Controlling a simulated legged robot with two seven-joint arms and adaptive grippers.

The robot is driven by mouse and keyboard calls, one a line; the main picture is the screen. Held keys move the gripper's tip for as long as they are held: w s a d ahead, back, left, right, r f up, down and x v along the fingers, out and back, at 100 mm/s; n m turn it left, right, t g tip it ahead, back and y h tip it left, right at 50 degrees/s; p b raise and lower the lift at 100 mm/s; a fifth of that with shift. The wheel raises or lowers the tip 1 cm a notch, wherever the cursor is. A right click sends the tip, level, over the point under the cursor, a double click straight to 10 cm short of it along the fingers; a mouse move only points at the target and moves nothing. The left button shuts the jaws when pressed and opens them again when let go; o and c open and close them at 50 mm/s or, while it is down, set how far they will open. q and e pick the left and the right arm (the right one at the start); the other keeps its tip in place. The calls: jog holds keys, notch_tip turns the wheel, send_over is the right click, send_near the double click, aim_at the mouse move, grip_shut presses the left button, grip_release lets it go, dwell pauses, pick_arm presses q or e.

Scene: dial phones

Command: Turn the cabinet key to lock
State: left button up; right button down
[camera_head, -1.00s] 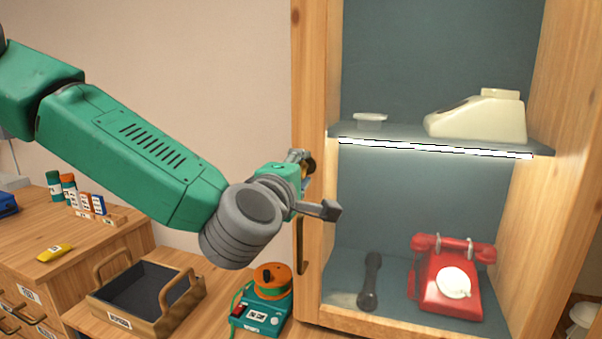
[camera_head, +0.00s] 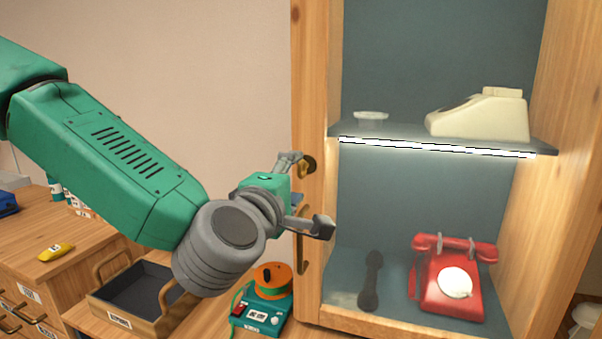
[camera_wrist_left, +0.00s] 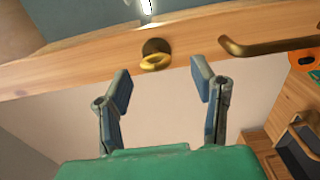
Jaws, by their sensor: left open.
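The cabinet (camera_head: 310,90) is a wooden frame with a blue-grey interior. Its brass key (camera_wrist_left: 155,62) sits in a dark round lock plate on the wooden edge, in the left wrist view. In the head view the lock (camera_head: 309,165) shows just beside the upper finger. My left gripper (camera_head: 305,192) is at the cabinet's left edge; in the left wrist view its fingers (camera_wrist_left: 161,92) are spread wide, with the key ahead of the gap between them. The fingers look apart from the key. My right gripper is out of view.
A brass handle (camera_head: 302,255) is on the same wooden edge, below the lock. Inside are a cream phone (camera_head: 482,115), a red phone (camera_head: 447,280) and a dark handset (camera_head: 372,282). A tray (camera_head: 140,290) and a teal device (camera_head: 262,312) stand on the counter.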

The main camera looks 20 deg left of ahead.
aim_at(298, 175)
pick_arm(q)
jog(key=shift+s, duration=1.5)
jog(key=s+f+m+g+h, duration=0.1)
jog(key=s+f+m+g, duration=0.2)
jog(key=f, duration=0.8)
jog(key=s+f+m+g+b, duration=0.1)
jog(key=s+f+m+g, duration=0.2)
jog(key=f, duration=0.7)
jog(key=s+f+m+g+h, duration=0.15)
jog(key=f+m, duration=0.25)
jog(key=f, duration=0.7)
jog(key=s+a+f+m+g+y, duration=0.1)
jog(key=s+a+f+m+g, duration=0.1)
jog(key=s+f, duration=0.4)
jog(key=s+a+f+m+g+y, duration=0.1)
jog(key=s+a+f+m+g, duration=0.2)
jog(key=s, duration=0.5)
jog(key=s+a+f+m+g+y+b, duration=0.1)
jog(key=s+a+f+m+g, duration=0.2)
jog(key=s+a+f+g, duration=0.2)
jog(key=s+a+f, duration=0.1)
jog(key=s+f, duration=0.2)
jog(key=f, duration=0.1)
jog(key=shift+s, duration=0.15)
